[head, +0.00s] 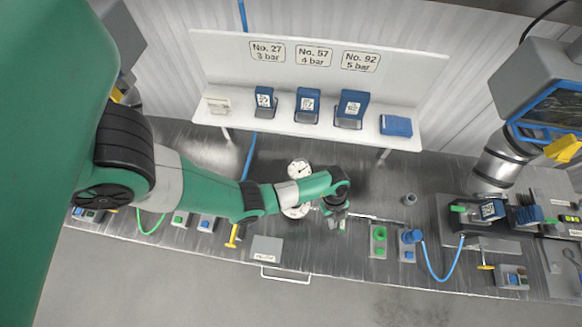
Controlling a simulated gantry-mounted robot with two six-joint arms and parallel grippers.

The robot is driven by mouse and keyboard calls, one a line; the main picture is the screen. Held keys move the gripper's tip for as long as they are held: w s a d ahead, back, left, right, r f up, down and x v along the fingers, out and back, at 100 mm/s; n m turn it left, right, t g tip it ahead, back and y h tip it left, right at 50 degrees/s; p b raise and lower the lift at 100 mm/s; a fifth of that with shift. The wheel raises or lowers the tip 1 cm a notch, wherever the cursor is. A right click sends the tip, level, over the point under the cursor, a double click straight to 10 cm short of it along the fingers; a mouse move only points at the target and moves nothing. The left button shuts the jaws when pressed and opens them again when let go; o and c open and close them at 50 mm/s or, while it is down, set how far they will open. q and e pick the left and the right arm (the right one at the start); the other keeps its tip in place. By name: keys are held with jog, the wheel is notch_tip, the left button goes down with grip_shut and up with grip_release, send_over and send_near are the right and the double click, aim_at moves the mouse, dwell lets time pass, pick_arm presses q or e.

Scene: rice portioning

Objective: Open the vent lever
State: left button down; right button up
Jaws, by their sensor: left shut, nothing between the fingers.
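My left gripper (337,217) is shut and empty, pointing down over the middle of the bench near its front half. A thin pale rod (362,217) runs to the right from beside its fingertips; I cannot tell whether they touch. A yellow T-shaped lever (232,236) stands at the bench's front edge, left of the gripper. Another yellow lever (486,267) is at the front right. I cannot tell which of these is the vent lever. My right gripper is not in view.
A round white gauge (299,169) sits behind my left forearm. A green-knobbed box (379,241) and a blue-knobbed box (409,245) with a blue hose stand right of the gripper. A white shelf (285,126) with blue blocks is at the back. A grey machine (530,75) overhangs the right.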

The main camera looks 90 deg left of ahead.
aim_at(344, 228)
pick_arm(q)
jog(key=shift+w, duration=0.1)
dwell(0.4)
jog(key=shift+w+d+b, duration=0.2)
jog(key=shift+w+b, duration=0.25)
jog(key=shift+w, duration=0.65)
jog(key=shift+w+d+b, duration=0.15)
jog(key=shift+w+b, duration=0.35)
jog(key=shift+w, duration=0.1)
jog(key=shift+w+d, duration=0.1)
jog(key=shift+w, duration=0.25)
